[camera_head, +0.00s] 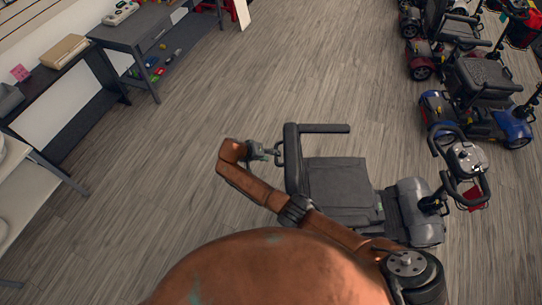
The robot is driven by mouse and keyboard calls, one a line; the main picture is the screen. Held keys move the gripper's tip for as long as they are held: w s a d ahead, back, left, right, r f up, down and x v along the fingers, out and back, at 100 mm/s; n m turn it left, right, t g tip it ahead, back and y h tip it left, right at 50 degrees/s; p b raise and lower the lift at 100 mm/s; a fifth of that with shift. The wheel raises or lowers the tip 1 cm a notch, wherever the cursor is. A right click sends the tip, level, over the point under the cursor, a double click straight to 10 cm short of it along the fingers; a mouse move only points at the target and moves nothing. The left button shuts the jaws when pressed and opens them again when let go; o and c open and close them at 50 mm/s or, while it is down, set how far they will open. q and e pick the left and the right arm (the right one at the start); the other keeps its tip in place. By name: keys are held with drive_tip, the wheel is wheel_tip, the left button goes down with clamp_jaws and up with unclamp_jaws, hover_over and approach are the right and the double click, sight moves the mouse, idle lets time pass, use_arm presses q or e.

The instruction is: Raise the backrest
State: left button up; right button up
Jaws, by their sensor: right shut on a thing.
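A mobility scooter stands on the floor in the middle of the view, its front to the right. Its dark seat (338,180) is flat. The backrest (292,160) shows as a narrow dark strip at the seat's left edge and looks roughly upright. My copper-coloured right arm reaches in from below, across the scooter's near side. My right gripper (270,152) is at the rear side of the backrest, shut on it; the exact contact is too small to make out. My left gripper is out of view.
The scooter's armrest (325,128) sticks out at the far side, and its tiller (465,165) stands at the right. More scooters (485,80) are parked at the upper right. Desks (135,32) line the left wall. The wooden floor (240,90) between is clear.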

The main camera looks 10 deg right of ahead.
drive_tip(key=v, duration=1.2)
